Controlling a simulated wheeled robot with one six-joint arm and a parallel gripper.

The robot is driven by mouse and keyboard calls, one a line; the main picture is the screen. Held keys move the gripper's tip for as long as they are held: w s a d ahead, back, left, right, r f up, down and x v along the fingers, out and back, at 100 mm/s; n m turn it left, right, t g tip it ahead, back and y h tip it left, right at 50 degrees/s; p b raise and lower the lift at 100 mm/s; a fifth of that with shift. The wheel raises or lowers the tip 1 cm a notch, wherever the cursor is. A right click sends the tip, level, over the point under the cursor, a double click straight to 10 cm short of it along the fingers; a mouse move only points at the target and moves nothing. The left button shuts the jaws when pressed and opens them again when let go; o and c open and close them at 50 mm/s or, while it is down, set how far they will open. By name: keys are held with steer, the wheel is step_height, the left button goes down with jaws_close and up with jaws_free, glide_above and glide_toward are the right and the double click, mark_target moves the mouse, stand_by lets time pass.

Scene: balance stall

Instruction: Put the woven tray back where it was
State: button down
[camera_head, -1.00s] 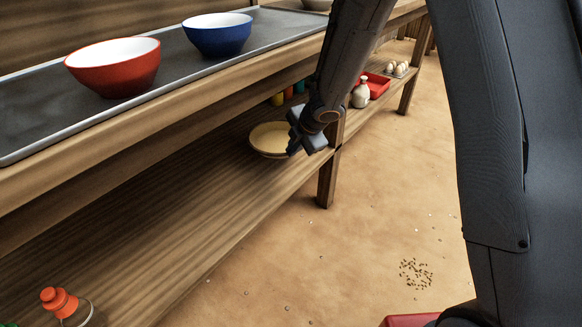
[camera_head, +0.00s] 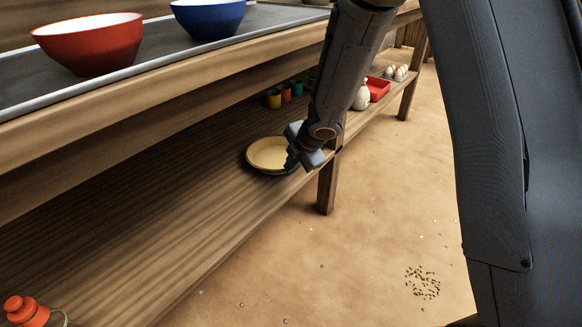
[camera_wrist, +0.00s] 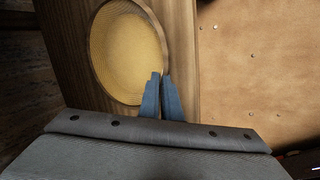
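The woven tray (camera_head: 268,154) is round and shallow, with a yellow-tan inside and a brownish rim. It is level at the lower shelf, near the front edge and left of the wooden post. I cannot tell if it touches the boards or is just above them. My gripper (camera_head: 292,160) is at the tray's right side. In the wrist view the tray (camera_wrist: 128,50) fills the upper middle, and the fingers of my gripper (camera_wrist: 160,78) are close together at its right rim, pinching it. The tip contact is partly hidden.
A white bottle (camera_head: 361,96) and red tray (camera_head: 378,88) are beyond the post (camera_head: 327,188). The counter above holds a red bowl (camera_head: 88,45) and blue bowl (camera_head: 208,18).

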steer(key=shift+f, duration=0.1)
steer(key=c, duration=2)
jaws_free()
steer(key=s+d+r+m+h+p, duration=0.15)
steer(key=s+r+m+p, duration=0.45)
steer(key=r, duration=0.9)
steer(key=s+a+r+m+g, duration=0.1)
steer(key=s+m, duration=0.3)
steer(key=s, duration=0.7)
steer(key=s+a+r+m+g, duration=0.1)
steer(key=s+m, duration=0.3)
steer(key=s, duration=0.7)
steer(key=s+a+r+m+g+h+p, duration=0.1)
steer(key=s+a+r+m+g, duration=0.1)
steer(key=s, duration=0.9)
steer(key=shift+a+r+m+g, duration=0.1)
steer(key=shift+r+m+g, duration=0.55)
steer(key=shift+m, duration=0.45)
